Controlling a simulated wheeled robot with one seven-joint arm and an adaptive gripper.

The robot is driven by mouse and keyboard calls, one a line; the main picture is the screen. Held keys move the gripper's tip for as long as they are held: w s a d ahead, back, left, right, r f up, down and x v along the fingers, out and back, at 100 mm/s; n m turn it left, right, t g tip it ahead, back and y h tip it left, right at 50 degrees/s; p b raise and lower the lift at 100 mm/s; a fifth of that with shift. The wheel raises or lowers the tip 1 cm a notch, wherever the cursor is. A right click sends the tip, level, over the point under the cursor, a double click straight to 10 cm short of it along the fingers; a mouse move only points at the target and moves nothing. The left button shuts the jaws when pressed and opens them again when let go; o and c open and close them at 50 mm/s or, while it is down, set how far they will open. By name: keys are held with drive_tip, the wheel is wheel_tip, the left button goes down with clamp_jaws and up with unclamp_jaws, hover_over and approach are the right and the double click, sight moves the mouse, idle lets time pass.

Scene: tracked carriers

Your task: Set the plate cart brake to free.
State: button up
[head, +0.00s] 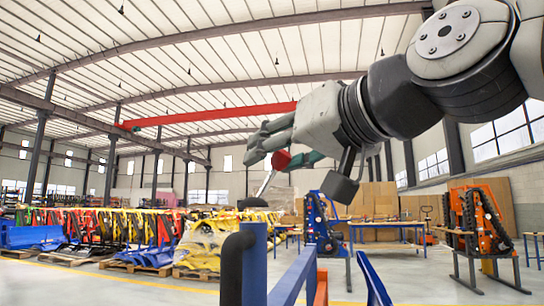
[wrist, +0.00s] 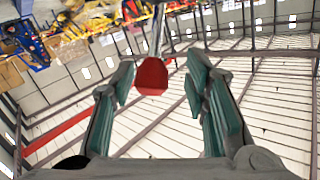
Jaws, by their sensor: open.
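A red knob (head: 281,160) tops a thin silver lever (head: 265,183), which I take to be the brake lever. In the head view the lever leans, its lower end left of the knob. My gripper (head: 268,150) is open around the knob. In the wrist view the red knob (wrist: 151,78) lies between the two teal finger pads of my gripper (wrist: 158,82). It is close to the left finger, with a clear gap to the right one. I cannot tell whether it touches the left pad.
A blue frame (head: 290,277) with a black padded post (head: 235,268) stands close at the bottom. Beyond are a blue workbench (head: 385,227), an orange and black machine (head: 482,222), and rows of coloured machinery on pallets (head: 150,270) at left. Air around the gripper looks clear.

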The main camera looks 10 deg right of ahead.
drive_tip(key=v, duration=1.1)
drive_tip(key=shift+s, duration=0.35)
drive_tip(key=shift+d, duration=0.1)
